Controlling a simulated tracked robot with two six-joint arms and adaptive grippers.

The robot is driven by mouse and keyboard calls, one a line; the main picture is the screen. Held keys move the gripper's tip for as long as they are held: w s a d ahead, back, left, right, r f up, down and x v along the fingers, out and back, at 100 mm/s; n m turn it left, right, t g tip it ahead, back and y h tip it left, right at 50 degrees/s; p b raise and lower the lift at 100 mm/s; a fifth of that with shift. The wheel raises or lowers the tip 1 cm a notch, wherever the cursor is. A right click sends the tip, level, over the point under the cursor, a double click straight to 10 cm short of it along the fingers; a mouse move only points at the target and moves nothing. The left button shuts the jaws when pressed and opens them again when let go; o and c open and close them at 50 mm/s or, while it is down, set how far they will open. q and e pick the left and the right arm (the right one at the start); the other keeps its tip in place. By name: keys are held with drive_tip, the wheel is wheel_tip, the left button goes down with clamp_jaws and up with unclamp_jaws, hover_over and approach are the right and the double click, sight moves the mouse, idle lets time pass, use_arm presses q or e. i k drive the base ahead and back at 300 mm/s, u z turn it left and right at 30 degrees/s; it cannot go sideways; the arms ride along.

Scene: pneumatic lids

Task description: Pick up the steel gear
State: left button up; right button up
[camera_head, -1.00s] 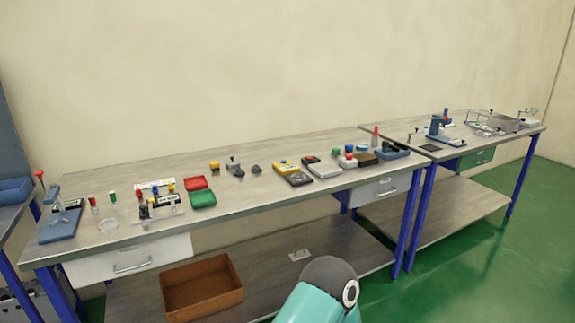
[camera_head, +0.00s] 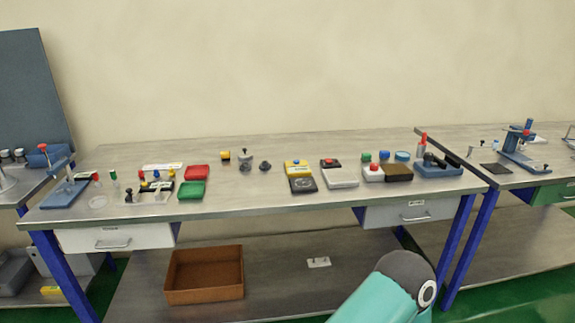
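A small dark grey round piece (camera_head: 265,166) lies on the long workbench near its middle; it may be the steel gear, but it is too small to make out teeth. Just left of it stands a grey metal piece with a knob on top (camera_head: 245,161). Neither gripper is in view. Only a teal and dark grey link of one of my arms shows at the bottom right, in front of the bench and far from these pieces.
The long steel workbench (camera_head: 330,205) holds red (camera_head: 196,172) and green (camera_head: 190,190) trays, a yellow box (camera_head: 296,168) and a blue press (camera_head: 66,190). A brown open crate (camera_head: 205,275) sits on the lower shelf. Another bench (camera_head: 460,150) adjoins at right.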

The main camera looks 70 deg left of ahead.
sight(265, 167)
drive_tip(key=u, duration=0.1)
drive_tip(key=i, duration=0.45)
drive_tip(key=u, duration=3.05)
drive_tip(key=k, duration=0.35)
drive_tip(key=u, duration=0.45)
drive_tip(key=i, duration=1.4)
drive_tip(key=z, duration=0.35)
